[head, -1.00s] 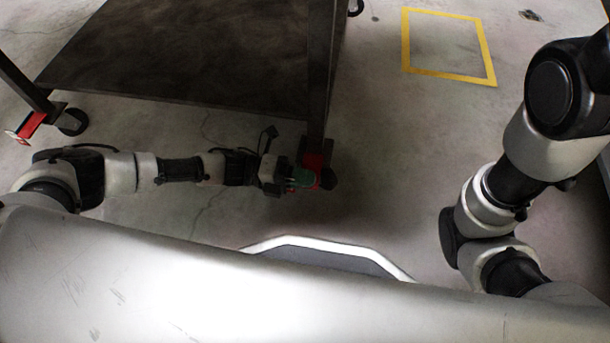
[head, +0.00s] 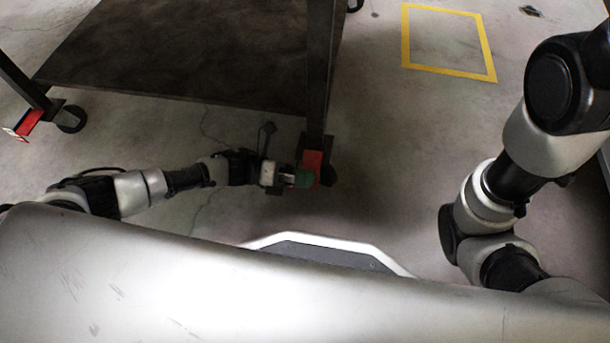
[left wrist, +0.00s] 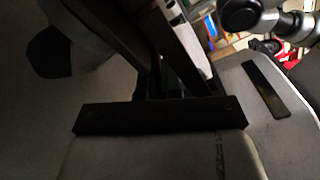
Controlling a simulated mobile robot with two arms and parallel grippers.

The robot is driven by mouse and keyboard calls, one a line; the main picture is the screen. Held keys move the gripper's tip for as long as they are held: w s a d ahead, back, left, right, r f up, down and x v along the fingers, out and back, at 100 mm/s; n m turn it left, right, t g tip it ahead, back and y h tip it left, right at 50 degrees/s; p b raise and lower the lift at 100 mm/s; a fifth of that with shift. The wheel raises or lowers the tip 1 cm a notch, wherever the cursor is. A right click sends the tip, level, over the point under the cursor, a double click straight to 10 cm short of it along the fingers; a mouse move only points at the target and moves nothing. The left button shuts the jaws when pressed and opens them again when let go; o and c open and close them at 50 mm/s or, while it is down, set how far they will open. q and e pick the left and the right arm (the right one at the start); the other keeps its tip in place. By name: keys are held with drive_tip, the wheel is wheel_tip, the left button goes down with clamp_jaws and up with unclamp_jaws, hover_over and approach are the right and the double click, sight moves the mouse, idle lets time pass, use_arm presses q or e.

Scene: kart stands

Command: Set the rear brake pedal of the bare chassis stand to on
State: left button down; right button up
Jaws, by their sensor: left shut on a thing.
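The stand has a dark flat deck (head: 180,55) on dark posts with casters. In the left wrist view I see dark shapes and a black bar (left wrist: 160,116); the hold on the pedal cannot be made out there. My right gripper is not in view.
Another caster with a red and white pedal (head: 28,123) stands at the stand's left corner. A yellow floor outline (head: 450,73) lies to the right on open concrete. The post (head: 320,70) rises just behind my left gripper.

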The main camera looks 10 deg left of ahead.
use_arm(q)
drive_tip(key=shift+f, duration=0.1)
drive_tip(key=c, duration=1.3)
unclamp_jaws()
drive_tip(key=shift+a, duration=0.15)
drive_tip(key=a+p, duration=0.3)
drive_tip(key=a, duration=0.7)
drive_tip(key=shift+a+p, duration=0.3)
drive_tip(key=shift+p, duration=0.1)
